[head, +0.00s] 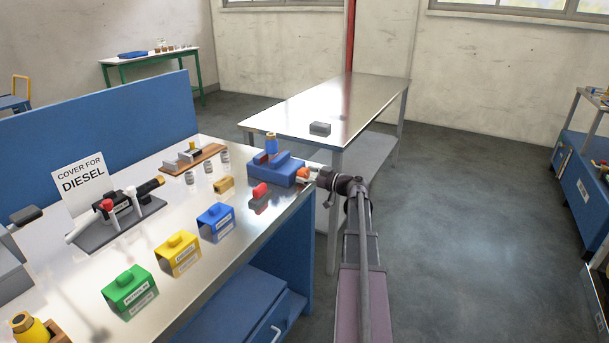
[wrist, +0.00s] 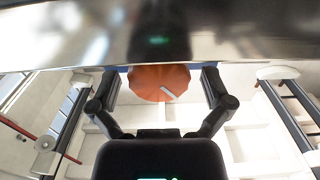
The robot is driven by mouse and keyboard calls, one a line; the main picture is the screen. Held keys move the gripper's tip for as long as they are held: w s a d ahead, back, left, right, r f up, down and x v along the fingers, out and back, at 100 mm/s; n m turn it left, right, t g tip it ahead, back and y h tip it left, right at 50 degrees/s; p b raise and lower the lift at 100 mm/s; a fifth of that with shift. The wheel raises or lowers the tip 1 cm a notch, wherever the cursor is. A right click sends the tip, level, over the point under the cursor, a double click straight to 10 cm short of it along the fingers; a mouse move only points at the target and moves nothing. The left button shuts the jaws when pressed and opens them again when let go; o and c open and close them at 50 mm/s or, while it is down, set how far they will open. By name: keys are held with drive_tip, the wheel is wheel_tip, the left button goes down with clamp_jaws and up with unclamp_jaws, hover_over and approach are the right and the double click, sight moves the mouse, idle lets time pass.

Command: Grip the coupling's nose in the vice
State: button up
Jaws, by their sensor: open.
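The blue vice (head: 283,169) stands at the right end of the workbench. A small upright blue piece with a yellowish top (head: 271,143), which looks like the coupling, stands at the vice; its lower end is hidden, so I cannot tell how the jaws sit on it. An orange round knob (head: 302,172) is on the vice's right side. My gripper (head: 308,175) is at this knob, reaching in from the right. In the wrist view the knob (wrist: 158,80) lies between the two spread fingers of my gripper (wrist: 160,88), with a gap visible on each side.
Blue (head: 216,221), yellow (head: 178,254) and green (head: 129,291) labelled blocks stand along the bench front. A red-topped piece (head: 259,191) lies close before the vice. A steel table (head: 335,100) stands behind.

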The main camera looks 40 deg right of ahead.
drive_tip(key=c, duration=1.1)
drive_tip(key=shift+c, duration=0.2)
drive_tip(key=shift+m, duration=0.4)
drive_tip(key=shift+w+d+m, duration=0.1)
drive_tip(key=shift+d+m, duration=0.05)
drive_tip(key=shift+m, duration=2.35)
drive_tip(key=o, duration=1.1)
drive_tip(key=shift+o, duration=0.2)
